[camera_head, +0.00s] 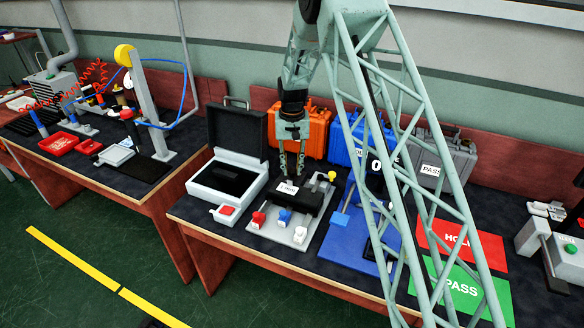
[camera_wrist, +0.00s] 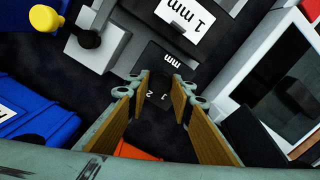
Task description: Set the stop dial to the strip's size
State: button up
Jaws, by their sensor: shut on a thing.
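My gripper (camera_head: 292,176) points down at the back of a fixture with a black block and a grey base plate (camera_head: 297,233). A grey "mm" mark (camera_wrist: 172,61) lies just beyond the dial. A white label (camera_wrist: 193,18) reading "1 mm" is on the fixture, and it also shows in the head view (camera_head: 288,188). I cannot make out the strip itself or the dial's pointer.
A yellow knob (camera_head: 332,176) stands right of the block. Red (camera_head: 258,219), blue (camera_head: 285,215) and white (camera_head: 300,235) pieces stand in front. An open black-lidded case (camera_head: 225,182) is left; orange (camera_head: 316,130) and blue (camera_head: 350,140) cases stand behind. My arm crosses the right side.

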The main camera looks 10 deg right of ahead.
aim_at(292, 170)
jog(key=shift+m, duration=0.4)
jog(key=o, duration=0.9)
jog(key=shift+c, duration=0.2)
jog(key=shift+r, duration=0.1)
notch_tip(292, 170, up, 12)
dwell(0.5)
